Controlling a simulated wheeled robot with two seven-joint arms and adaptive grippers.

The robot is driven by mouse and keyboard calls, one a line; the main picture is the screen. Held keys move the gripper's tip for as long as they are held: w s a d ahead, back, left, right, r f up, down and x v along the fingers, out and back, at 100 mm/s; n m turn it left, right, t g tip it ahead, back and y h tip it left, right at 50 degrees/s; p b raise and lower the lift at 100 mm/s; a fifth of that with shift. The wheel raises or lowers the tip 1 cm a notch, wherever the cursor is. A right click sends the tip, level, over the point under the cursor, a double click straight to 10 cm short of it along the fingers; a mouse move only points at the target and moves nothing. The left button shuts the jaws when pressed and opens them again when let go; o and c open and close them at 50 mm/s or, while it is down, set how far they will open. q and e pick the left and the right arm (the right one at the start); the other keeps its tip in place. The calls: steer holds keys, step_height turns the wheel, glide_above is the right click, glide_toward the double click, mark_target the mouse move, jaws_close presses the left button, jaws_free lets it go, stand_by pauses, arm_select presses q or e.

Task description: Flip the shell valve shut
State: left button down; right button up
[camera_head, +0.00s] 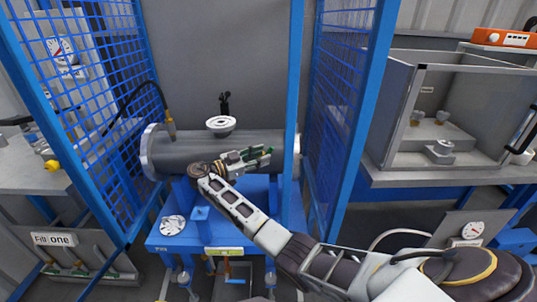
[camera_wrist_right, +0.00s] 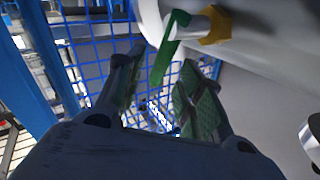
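The shell (camera_head: 185,150) is a grey horizontal cylinder on a blue stand inside a blue mesh cage. In the right wrist view its pale curved wall (camera_wrist_right: 270,35) fills the upper right. The valve shows there as a green lever (camera_wrist_right: 166,50) on a metal stem with a brass-coloured nut (camera_wrist_right: 216,27). My right gripper (camera_head: 262,155) is in front of the shell. In the wrist view its two green-padded fingers (camera_wrist_right: 160,68) are apart, with the lever near and between their tips. I cannot tell whether they touch it. My left gripper is not in view.
Blue cage posts (camera_head: 295,75) and mesh panels (camera_head: 345,90) stand on both sides of the shell. A glass-fronted cabinet (camera_head: 400,115) stands right.

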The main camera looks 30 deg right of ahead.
steer(key=shift+d, duration=1.95)
jaws_close()
